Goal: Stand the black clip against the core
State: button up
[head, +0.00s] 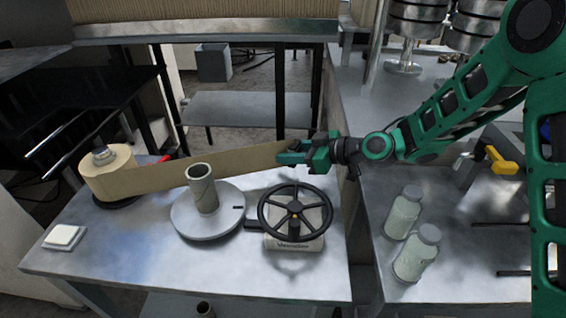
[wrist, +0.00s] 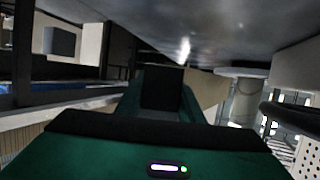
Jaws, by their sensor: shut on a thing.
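The core (head: 203,188) is an upright cardboard tube on a round grey disc (head: 190,222). A small dark mark (head: 238,207) lies flat near the disc's right edge, apart from the core; it may be the black clip, but it is too small to tell. My gripper (head: 290,155) is shut on the free end of the kraft paper strip (head: 215,165), behind and right of the core. The strip runs taut from the paper roll (head: 107,173), passing behind the core. In the wrist view the strip (wrist: 208,90) shows beyond the green fingers; its gripped end is hidden.
A black handwheel (head: 295,212) on a base stands right of the disc. A white block (head: 64,236) lies at the table's left. Two pale bottles (head: 403,212) (head: 416,254) stand on the right bench. The table front (head: 150,270) is clear.

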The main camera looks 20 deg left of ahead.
aim_at(283, 171)
jog(key=shift+f, duration=1.85)
jog(key=o, duration=1.1)
